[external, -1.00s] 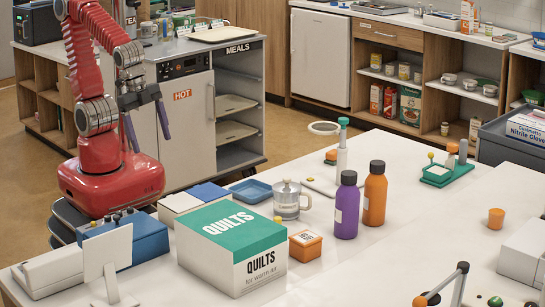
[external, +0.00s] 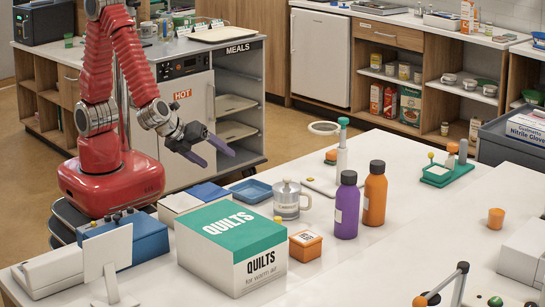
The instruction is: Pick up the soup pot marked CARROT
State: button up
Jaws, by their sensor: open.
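No label reading CARROT can be made out. My gripper (external: 219,157) is open and empty, its two dark purple fingers pointing right and slightly down in front of the meal trolley. A lidded metal-and-glass pot (external: 287,201) with a side handle stands upright on the white table, to the right of and below my gripper in the picture.
A large QUILTS box (external: 232,245) stands left of the orange tub. A purple bottle (external: 346,208) and an orange bottle (external: 375,195) stand right of the metal pot. A blue tray (external: 250,190) lies behind it. The table's middle right (external: 430,225) is clear.

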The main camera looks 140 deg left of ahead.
aim_at(288, 198)
jog(key=w+m+t, duration=0.1)
jog(key=w+m, duration=0.2)
jog(key=w+f+m+t, duration=0.1)
jog(key=w+m+t, duration=0.1)
jog(key=w+m, duration=0.1)
jog(key=w+f+m+t+y, duration=0.1)
jog(key=w+m, duration=0.2)
jog(key=w, duration=0.1)
jog(key=shift+w+a+f+t, duration=0.1)
jog(key=shift+a+f+t, duration=0.1)
jog(key=shift+f+t, duration=0.1)
jog(key=w+d+r+m+t+h, duration=0.1)
jog(key=w+d+r+m+t, duration=0.1)
jog(key=w+d+m+t, duration=0.2)
jog(key=w+m, duration=0.3)
jog(key=shift+w+h, duration=0.15)
jog(key=shift+h, duration=0.25)
jog(key=shift+d, duration=0.1)
jog(key=shift+x, duration=4.35)
jog(key=shift+w+d, duration=0.1)
jog(key=shift+x, duration=2.6)
jog(key=shift+c, duration=0.5)
